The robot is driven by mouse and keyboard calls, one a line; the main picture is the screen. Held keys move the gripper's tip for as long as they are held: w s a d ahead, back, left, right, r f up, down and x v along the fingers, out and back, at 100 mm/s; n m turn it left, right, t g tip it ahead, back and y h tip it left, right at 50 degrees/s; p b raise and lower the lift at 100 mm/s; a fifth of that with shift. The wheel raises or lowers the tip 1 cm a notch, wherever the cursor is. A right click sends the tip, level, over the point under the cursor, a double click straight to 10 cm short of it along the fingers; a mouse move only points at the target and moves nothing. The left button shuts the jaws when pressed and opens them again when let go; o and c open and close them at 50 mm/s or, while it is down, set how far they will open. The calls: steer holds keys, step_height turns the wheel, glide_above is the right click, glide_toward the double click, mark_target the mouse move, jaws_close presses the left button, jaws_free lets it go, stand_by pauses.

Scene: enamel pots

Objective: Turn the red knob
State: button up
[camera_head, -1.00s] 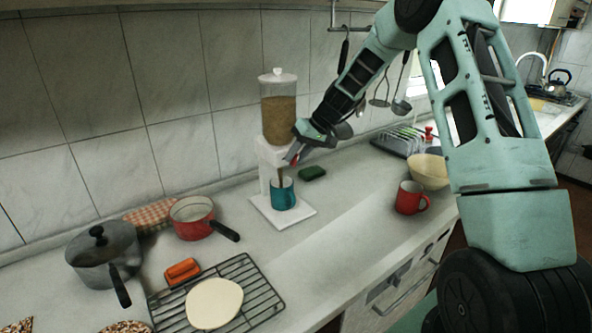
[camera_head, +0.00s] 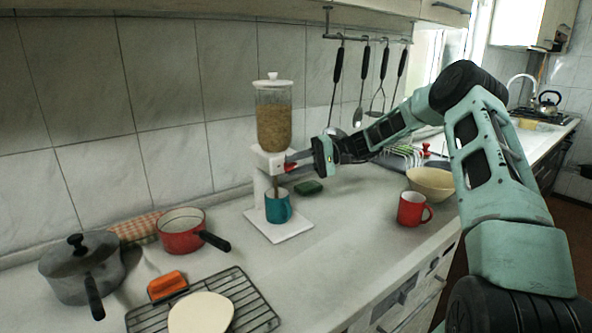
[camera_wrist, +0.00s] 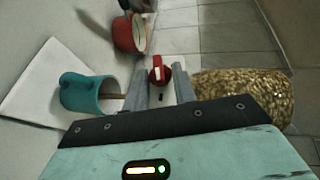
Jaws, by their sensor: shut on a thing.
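The dispenser, a clear jar (camera_head: 273,118) of brown grain on a white stand (camera_head: 262,190), stands against the tiled wall. The red knob (camera_head: 290,167) is on the stand's right side, below the jar. My gripper (camera_head: 289,164) reaches it from the right. In the wrist view the red knob (camera_wrist: 158,76) sits between the two fingers of my gripper (camera_wrist: 160,80), which are shut on it. A teal mug (camera_head: 278,206) stands on the white base under the spout. A narrow brown stream (camera_head: 276,184) runs from the spout into the mug.
A dark green sponge (camera_head: 308,187) lies right of the stand. A red mug (camera_head: 412,210) and a cream bowl (camera_head: 431,183) stand further right. A red saucepan (camera_head: 181,238), grey pot (camera_head: 78,270) and wire rack (camera_head: 250,303) are at left. Utensils (camera_head: 366,72) hang above.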

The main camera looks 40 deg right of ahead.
steer(key=shift+f+m+t+y+b, duration=0.25)
steer(key=shift+m+t+y+b, duration=0.2)
steer(key=shift+y, duration=0.35)
steer(key=o, duration=0.6)
steer(key=b+v, duration=0.3)
steer(key=v, duration=1.4)
steer(key=shift+w+d+f, duration=0.1)
steer(key=shift+d, duration=0.2)
